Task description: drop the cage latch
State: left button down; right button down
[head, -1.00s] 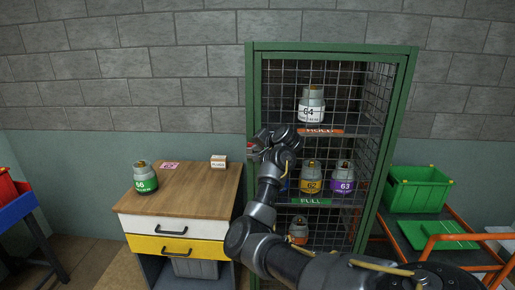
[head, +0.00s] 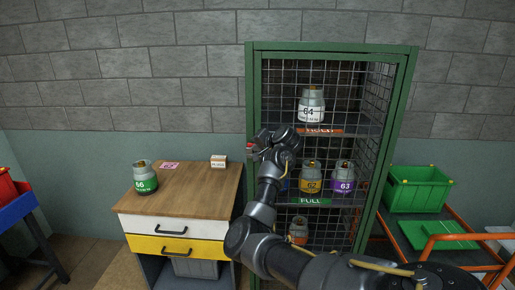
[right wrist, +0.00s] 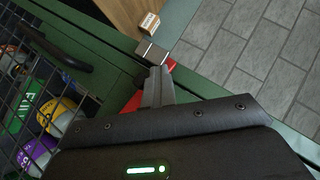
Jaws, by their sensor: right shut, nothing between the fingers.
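The green cage (head: 256,100) has a mesh front, and its door looks closed. Its red latch (head: 250,147) shows as a small red spot on the left post. In the right wrist view the red latch (right wrist: 131,104) lies partly under my fingers, beside a grey metal bracket (right wrist: 150,53). My right gripper (head: 257,142) is at the left post by the latch. In the right wrist view the gripper (right wrist: 158,76) is shut and empty, its fingertips over or against the latch; contact is unclear. My left gripper is not in view.
A black door handle (right wrist: 58,45) sits close to the gripper. Several gas cylinders, such as the one marked 63 (head: 343,180), stand inside the cage. A wooden-topped cabinet (head: 200,190) with a green cylinder (head: 145,178) and a small box (head: 218,161) stands left. A green crate (head: 420,190) is right.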

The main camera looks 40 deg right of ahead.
dwell(0.9)
jog(key=r+p, duration=0.2)
jog(key=r, duration=0.1)
jog(key=r+p, duration=0.1)
jog(key=r, duration=0.1)
jog(key=shift+s+d, duration=0.25)
jog(key=shift+s, duration=0.05)
jog(key=s+a+r+b, duration=0.3)
jog(key=s+a+r, duration=0.1)
jog(key=s+r, duration=0.1)
jog(key=shift+s+a+r, duration=0.2)
jog(key=shift+a+r, duration=0.15)
jog(key=shift+r, duration=0.15)
